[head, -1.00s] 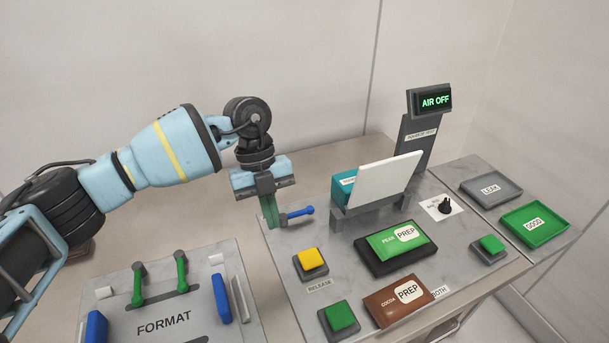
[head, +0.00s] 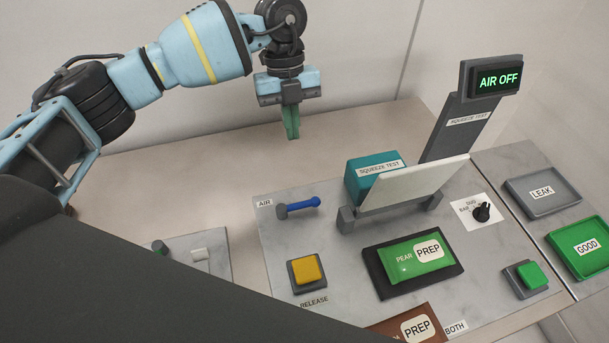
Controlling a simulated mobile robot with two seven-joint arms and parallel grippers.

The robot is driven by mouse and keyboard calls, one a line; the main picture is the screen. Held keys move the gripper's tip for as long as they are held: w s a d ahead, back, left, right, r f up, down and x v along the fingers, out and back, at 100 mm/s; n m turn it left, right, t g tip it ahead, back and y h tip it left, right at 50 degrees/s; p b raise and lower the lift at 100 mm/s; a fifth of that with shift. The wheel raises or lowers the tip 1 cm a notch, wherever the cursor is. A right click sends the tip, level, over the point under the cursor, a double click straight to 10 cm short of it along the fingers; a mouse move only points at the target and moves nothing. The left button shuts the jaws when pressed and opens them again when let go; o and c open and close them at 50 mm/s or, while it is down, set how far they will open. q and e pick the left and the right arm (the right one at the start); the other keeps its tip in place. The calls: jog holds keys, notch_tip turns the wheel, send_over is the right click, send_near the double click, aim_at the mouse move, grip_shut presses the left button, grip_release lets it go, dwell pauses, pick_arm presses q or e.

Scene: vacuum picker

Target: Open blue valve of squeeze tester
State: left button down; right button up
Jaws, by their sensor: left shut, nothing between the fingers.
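The blue valve (head: 299,206) is a short lever on a grey pivot, beside the AIR label at the back left of the marble panel. Its blue handle points to the right. The squeeze tester (head: 374,177) is a teal block with a tilted white plate in front. Its display (head: 497,78) reads AIR OFF in green. My left gripper (head: 291,136) points down with its green fingers together and empty. It hangs above and behind the valve, apart from it. A large dark shape covers the lower left of the view. My right gripper is not in view.
A green PEAR pouch (head: 417,257) lies on a black pad, with a yellow RELEASE button (head: 306,269) to its left. A green button (head: 531,276), a black knob (head: 482,212), a LEAK tray (head: 559,196) and a GOOD tray (head: 562,244) stand to the right.

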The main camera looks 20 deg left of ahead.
aim_at(299, 207)
pick_arm(q)
jog(key=shift+s, duration=0.15)
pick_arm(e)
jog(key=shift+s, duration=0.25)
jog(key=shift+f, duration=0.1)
pick_arm(q)
jog(key=x, duration=0.9)
jog(key=shift+f, duration=0.1)
jog(key=shift+s+d+f+p, duration=0.3)
jog(key=shift+s+d, duration=0.1)
jog(key=shift+s, duration=0.15)
jog(key=shift+s+d+f+p, duration=0.15)
jog(key=shift+s+d+p, duration=0.2)
jog(key=shift+s, duration=0.2)
jog(key=shift+s+d+f, duration=0.2)
jog(key=shift+s+d, duration=0.15)
jog(key=shift+s, duration=0.1)
jog(key=shift+s+f, duration=0.1)
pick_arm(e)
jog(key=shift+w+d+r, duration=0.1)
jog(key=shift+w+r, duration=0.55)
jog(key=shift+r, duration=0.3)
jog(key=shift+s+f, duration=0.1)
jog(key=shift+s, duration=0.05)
